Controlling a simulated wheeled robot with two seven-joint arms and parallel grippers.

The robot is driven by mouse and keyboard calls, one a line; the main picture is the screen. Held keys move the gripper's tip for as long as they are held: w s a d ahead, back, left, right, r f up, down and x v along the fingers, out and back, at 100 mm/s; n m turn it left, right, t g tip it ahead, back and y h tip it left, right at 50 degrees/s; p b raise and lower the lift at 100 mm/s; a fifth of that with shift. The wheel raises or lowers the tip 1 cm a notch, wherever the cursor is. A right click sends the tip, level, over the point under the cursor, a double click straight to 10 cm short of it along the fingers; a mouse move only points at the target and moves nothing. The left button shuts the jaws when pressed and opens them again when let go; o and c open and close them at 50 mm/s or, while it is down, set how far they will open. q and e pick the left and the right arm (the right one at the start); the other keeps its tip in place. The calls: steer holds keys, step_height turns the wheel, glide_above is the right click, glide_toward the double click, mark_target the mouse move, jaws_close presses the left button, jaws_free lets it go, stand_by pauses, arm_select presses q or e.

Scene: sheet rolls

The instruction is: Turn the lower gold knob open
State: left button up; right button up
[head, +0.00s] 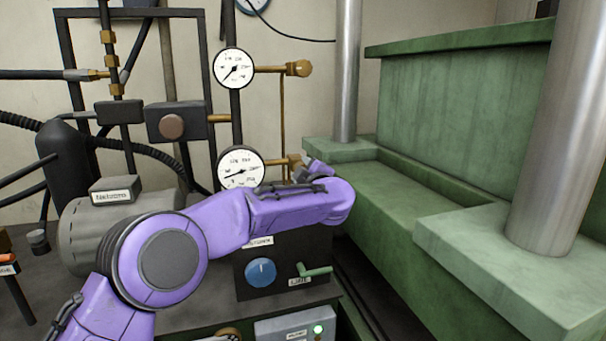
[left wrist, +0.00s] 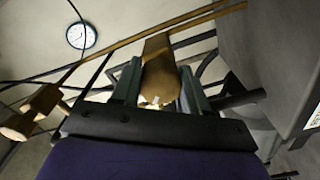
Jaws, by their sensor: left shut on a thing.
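The lower gold knob (head: 296,161) sits at the end of a short gold pipe beside the lower white gauge (head: 241,167). My left arm and hand hide part of it in the head view. In the left wrist view the gold knob (left wrist: 160,68) lies between the two fingers. My left gripper (left wrist: 160,84) is shut on it, one finger at each side. In the head view only a grey bit of my left gripper (head: 319,169) shows beyond the purple wrist. My right gripper is in neither view.
An upper gold knob (head: 299,68) sits beside the upper gauge (head: 234,68). The green press (head: 450,105) with steel columns stands close on the right. A box with a blue dial (head: 261,272) and a green lever (head: 316,271) lies below my arm.

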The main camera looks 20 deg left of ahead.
arm_select(q)
steer(key=n, duration=0.1)
steer(key=n+b, duration=0.1)
steer(key=n, duration=0.1)
steer(key=n+b, duration=0.1)
steer(key=shift+d+f, duration=0.1)
steer(key=shift+f, duration=0.2)
steer(key=shift+r+n+b, duration=0.15)
steer(key=shift+n+b, duration=0.6)
steer(key=shift+n, duration=1.05)
steer(key=shift+r, duration=0.1)
steer(key=o, duration=1.1)
steer(key=shift+c, duration=0.2)
steer(key=shift+s+d+b, duration=0.3)
steer(key=shift+b, duration=0.05)
steer(key=b+v, duration=0.2)
steer(key=v, duration=0.7)
steer(key=shift+s+d, duration=0.25)
steer(key=shift+s, duration=0.05)
